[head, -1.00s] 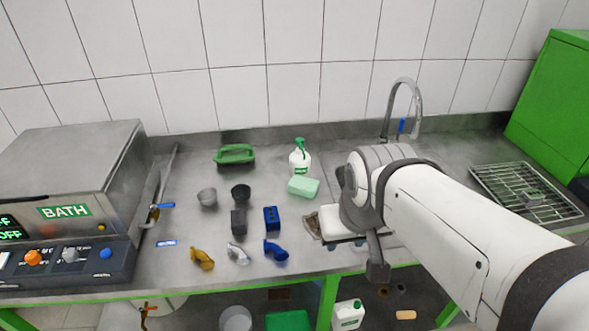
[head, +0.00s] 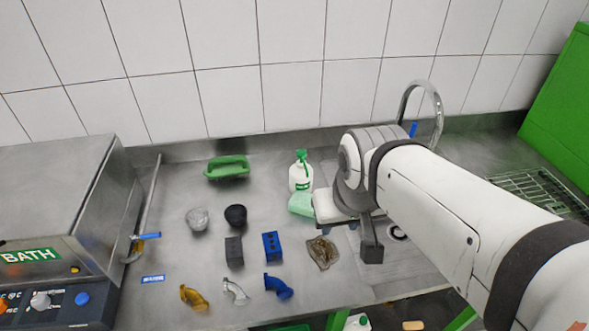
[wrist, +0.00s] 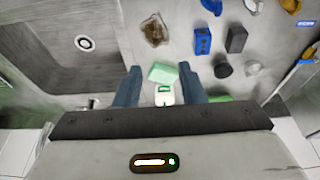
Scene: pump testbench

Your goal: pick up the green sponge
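The green sponge (head: 300,204) is a pale green block on the steel counter, just in front of a white bottle with a green top (head: 299,172). In the head view the white end of my arm is close at its right and may cover part of it. In the wrist view the sponge (wrist: 163,73) shows between the two blue-grey fingers of my gripper (wrist: 160,75), with the bottle (wrist: 165,94) beside it. The fingers are spread wide with nothing gripped. I cannot tell the height of the fingertips above the counter.
A green handled item (head: 227,168), grey cup (head: 197,218), black cup (head: 236,215), dark block (head: 233,250), blue block (head: 272,246) and several elbow pieces lie left. A brown crumpled thing (head: 323,252) lies in front. The faucet (head: 437,105) and sink are right.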

